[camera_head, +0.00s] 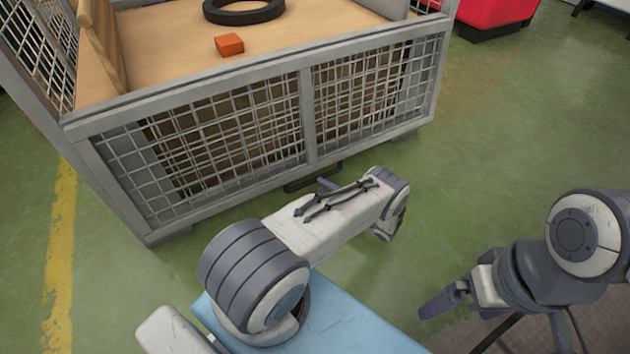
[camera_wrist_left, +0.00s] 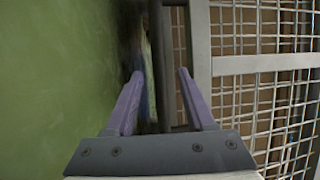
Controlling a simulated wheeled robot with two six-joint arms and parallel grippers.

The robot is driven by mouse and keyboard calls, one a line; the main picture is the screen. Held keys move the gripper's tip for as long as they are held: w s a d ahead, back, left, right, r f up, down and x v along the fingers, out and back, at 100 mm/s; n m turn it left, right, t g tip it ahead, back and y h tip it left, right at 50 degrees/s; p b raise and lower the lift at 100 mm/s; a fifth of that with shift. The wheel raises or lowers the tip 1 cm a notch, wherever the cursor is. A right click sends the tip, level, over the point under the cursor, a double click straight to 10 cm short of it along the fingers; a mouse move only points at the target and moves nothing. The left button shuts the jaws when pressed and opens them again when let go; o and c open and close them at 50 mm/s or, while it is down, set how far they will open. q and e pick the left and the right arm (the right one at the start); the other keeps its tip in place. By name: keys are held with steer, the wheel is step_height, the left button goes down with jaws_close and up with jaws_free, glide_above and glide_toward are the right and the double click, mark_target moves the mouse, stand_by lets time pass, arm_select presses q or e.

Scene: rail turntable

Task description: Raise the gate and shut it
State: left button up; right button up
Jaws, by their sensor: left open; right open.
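The gate (camera_head: 307,115) is a grey-framed wire mesh panel on the front of the cage. It hangs down from the cage's front edge, with its lower bar near the floor. A dark handle-like bar (camera_head: 313,178) shows under its lower edge. My left gripper is mostly hidden behind its own arm in the head view, close to that lower edge. In the left wrist view my left gripper (camera_wrist_left: 162,80) is open, its purple fingers apart, with the gate's grey frame (camera_wrist_left: 201,60) just beyond and right. My right gripper (camera_head: 446,298) is open and away from the gate.
The cage's wooden deck (camera_head: 165,50) holds a black tyre (camera_head: 243,11) and an orange block (camera_head: 229,44). A mesh side wall (camera_head: 40,45) stands at the left. A red container (camera_head: 495,15) is at the back right. Green floor right of the cage is clear.

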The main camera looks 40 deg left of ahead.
mark_target(315, 182)
arm_select(q)
steer(key=shift+s+a+r+b, duration=0.1)
steer(key=shift+a+b, duration=0.55)
steer(key=shift+a, duration=1.85)
jaws_close()
